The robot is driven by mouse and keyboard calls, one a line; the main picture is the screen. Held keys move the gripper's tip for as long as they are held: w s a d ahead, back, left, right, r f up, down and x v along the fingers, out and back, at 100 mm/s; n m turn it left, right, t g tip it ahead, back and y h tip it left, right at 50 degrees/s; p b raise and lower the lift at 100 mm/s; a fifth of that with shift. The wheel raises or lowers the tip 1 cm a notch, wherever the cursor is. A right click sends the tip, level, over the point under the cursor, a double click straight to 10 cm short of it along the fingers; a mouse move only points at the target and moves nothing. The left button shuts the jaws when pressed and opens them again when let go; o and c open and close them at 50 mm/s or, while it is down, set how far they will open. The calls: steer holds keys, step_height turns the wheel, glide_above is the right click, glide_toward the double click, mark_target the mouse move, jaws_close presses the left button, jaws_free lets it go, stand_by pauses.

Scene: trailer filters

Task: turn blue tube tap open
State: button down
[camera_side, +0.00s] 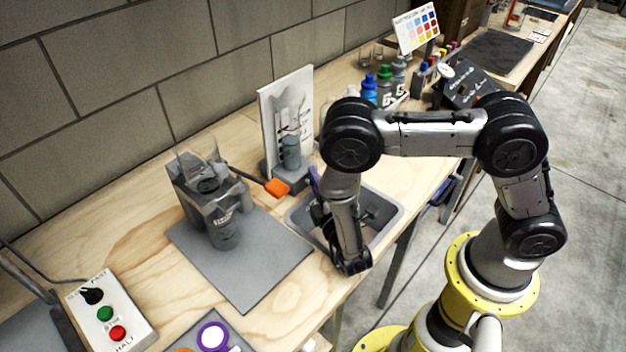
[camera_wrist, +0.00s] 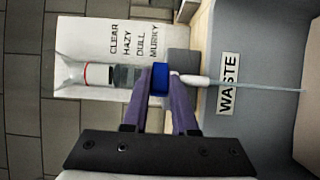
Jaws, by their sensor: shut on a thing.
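In the wrist view, the blue tap (camera_wrist: 160,80) sits at the lower end of a clear tube (camera_wrist: 98,75). A grey packed section (camera_wrist: 124,76) lies just above the tap. My gripper (camera_wrist: 161,92) has its purple fingers on both sides of the tap and is shut on it. A white spout (camera_wrist: 190,80) leaves the tap, and a thin pale line like a stream runs from it over the WASTE basin (camera_wrist: 240,130). In the side view my gripper (camera_side: 316,183) is by the white board (camera_side: 300,90); my arm hides the tap.
The grey basin (camera_side: 295,222) is sunk into the bench below my wrist. Several bottles (camera_side: 384,80) stand behind. A button box (camera_side: 110,310) is at the front left.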

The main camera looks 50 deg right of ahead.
steer(key=shift+s+d+n+t+y, duration=0.15)
steer(key=shift+n+t+y, duration=0.35)
steer(key=shift+n+y, duration=0.7)
steer(key=shift+d+n+t+y, duration=0.2)
steer(key=shift+n+t+y, duration=0.4)
steer(key=shift+y, duration=1)
steer(key=shift+n+y, duration=0.4)
steer(key=shift+y, duration=0.1)
steer(key=c, duration=0.7)
jaws_free()
steer(key=s+a, duration=0.1)
steer(key=s, duration=0.6)
steer(key=shift+s, duration=0.2)
